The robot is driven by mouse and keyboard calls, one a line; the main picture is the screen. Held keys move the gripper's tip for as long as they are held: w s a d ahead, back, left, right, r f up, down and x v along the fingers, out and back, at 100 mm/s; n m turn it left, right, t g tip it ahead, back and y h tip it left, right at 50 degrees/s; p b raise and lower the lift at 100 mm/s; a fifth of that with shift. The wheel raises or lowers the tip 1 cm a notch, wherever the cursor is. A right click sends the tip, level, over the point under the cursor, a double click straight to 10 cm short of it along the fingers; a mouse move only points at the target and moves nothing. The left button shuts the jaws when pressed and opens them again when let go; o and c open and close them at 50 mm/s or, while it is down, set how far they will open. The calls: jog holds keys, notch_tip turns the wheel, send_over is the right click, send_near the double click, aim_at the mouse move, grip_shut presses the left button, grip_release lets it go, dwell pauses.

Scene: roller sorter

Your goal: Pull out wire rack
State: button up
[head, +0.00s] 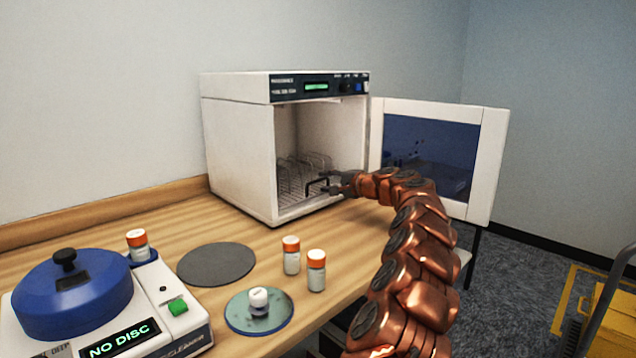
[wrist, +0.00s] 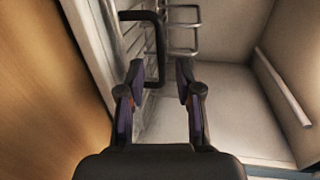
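The wire rack (head: 290,181) stands inside the open white cabinet (head: 240,160), low on its floor. Its black handle (head: 312,184) points out toward the opening. In the wrist view, the handle (wrist: 152,18) is a black bar at the top, and some rack wires (wrist: 184,24) show beside it. My gripper (head: 334,184) is at the cabinet opening, close to the handle. In the wrist view, my gripper (wrist: 160,75) is open, with the lower end of the handle between its fingertips, nearer the left one. I cannot tell whether they touch.
The cabinet door (head: 494,160) is swung open to the right, behind my arm. Orange-capped bottles (head: 291,256) (head: 316,272), a grey disc (head: 216,264) and a blue-lidded machine (head: 75,300) stand on the wooden counter (head: 180,222).

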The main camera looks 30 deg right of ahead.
aim_at(319, 181)
jog(key=shift+x, duration=2.15)
jog(key=shift+c, duration=0.5)
grip_shut()
